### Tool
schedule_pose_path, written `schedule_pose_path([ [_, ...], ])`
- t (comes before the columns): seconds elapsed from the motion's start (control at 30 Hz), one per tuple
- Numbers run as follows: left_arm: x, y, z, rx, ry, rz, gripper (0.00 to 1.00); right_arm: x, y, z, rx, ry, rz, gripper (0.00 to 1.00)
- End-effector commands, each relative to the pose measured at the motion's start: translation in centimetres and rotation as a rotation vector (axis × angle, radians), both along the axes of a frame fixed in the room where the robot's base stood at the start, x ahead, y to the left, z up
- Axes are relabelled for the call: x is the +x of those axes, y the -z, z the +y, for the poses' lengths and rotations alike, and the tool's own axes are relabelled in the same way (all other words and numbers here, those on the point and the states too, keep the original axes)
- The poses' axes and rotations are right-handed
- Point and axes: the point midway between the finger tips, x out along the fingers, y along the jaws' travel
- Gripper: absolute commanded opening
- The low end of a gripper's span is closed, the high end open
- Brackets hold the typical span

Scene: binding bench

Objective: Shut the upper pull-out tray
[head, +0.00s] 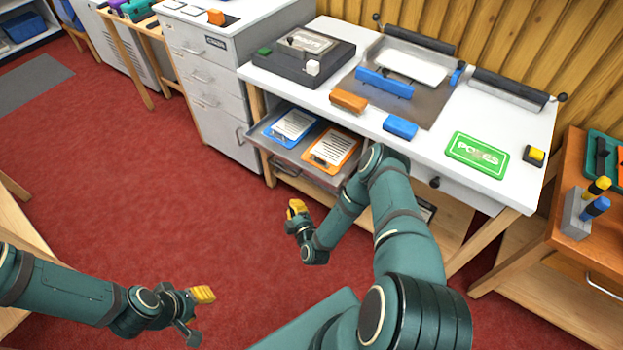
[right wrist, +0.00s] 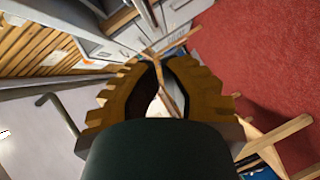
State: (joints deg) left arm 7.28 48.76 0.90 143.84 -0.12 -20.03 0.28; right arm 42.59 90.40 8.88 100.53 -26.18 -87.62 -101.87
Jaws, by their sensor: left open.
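The upper pull-out tray (head: 258,137) is grey and stands pulled out from under the left part of the white bench in the head view. A blue clipboard (head: 291,126) and an orange clipboard (head: 332,148) lie in it. My right gripper (head: 296,208) is in front of and below the tray, apart from it. In the right wrist view its yellow fingers (right wrist: 161,72) have a narrow gap between them and hold nothing. My left gripper (head: 203,295) is open and empty over the red floor at the lower left, far from the tray. My right arm covers the tray's right end.
Below the tray is another drawer front with a handle (head: 285,168). A grey drawer cabinet (head: 212,90) stands left of the bench (head: 440,125). A wooden side table (head: 565,245) stands at the right. Red floor (head: 180,190) is clear in front of the cabinet.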

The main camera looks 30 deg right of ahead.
Motion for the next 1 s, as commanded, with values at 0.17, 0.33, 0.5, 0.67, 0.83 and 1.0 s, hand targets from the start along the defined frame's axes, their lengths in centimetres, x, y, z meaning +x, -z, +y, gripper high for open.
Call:
schedule_pose_path([
  [0.17,-0.1,-0.4,0.0,0.0,0.001,0.002,0.41,-2.0,0.9,-3.1,-0.289,0.113,-0.082,0.0],
  [0.33,-0.1,-0.4,0.0,0.0,0.0,0.002,0.41,-2.7,1.0,-4.2,-0.404,0.161,-0.103,0.0],
  [0.5,0.0,0.1,0.0,0.0,0.0,0.001,0.41,-1.4,1.1,-4.9,-0.415,0.165,-0.105,0.0],
  [0.67,0.1,0.8,0.0,0.0,-0.001,-0.002,0.41,1.2,1.1,-6.0,-0.414,0.165,-0.105,0.0],
  [0.83,0.3,1.7,0.1,0.001,-0.001,-0.006,0.41,4.4,1.2,-7.3,-0.414,0.164,-0.105,0.0],
  [1.0,0.4,2.5,0.1,0.003,-0.002,-0.011,0.41,6.8,1.2,-9.0,-0.413,0.167,-0.103,0.0],
])
